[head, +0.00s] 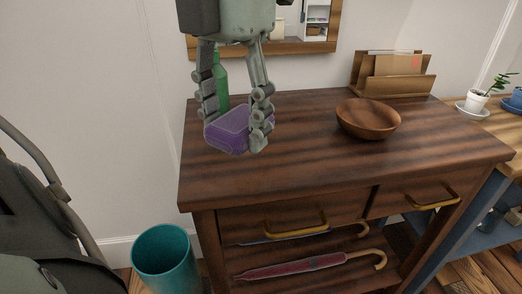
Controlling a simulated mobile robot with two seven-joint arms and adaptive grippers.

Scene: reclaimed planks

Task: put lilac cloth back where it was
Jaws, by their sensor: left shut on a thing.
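The lilac cloth (228,131) is a purple, folded block-like bundle over the left front part of the dark wooden console table (330,165). My left gripper (236,128) points down and is shut on it, one finger on each side. The fingers hide part of the cloth. I cannot tell whether its underside touches the tabletop. My right gripper is not in view.
A green bottle (221,82) stands just behind the gripper. A wooden bowl (368,119) and a letter rack (392,83) are on the table to the right. A teal bin (166,262) stands on the floor; umbrellas (300,267) lie on the lower shelf.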

